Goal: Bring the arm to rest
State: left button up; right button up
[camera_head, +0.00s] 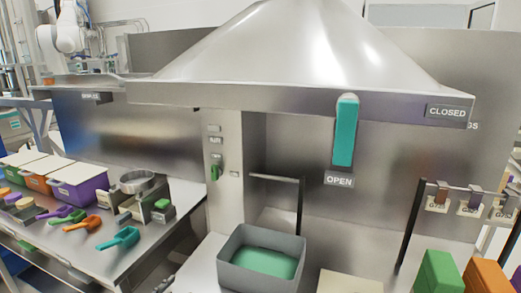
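Neither of my grippers shows in the head view, and I cannot make out either of my arms. A grey bin (232,276) with green contents (262,263) stands on the light work surface under the hood, at the bottom centre. Nothing is seen touching the bin. A teal handle (345,132) hangs upright on the hood's front, between the CLOSED label (447,112) above right and the OPEN label (339,180) below it.
A large metal hood (270,45) spans the middle. On the left bench are lidded coloured bins (78,187), scoops (119,238) and a round metal pan (137,181). Green (437,275) and orange (486,275) containers stand at lower right. A white robot arm (62,37) is at upper left.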

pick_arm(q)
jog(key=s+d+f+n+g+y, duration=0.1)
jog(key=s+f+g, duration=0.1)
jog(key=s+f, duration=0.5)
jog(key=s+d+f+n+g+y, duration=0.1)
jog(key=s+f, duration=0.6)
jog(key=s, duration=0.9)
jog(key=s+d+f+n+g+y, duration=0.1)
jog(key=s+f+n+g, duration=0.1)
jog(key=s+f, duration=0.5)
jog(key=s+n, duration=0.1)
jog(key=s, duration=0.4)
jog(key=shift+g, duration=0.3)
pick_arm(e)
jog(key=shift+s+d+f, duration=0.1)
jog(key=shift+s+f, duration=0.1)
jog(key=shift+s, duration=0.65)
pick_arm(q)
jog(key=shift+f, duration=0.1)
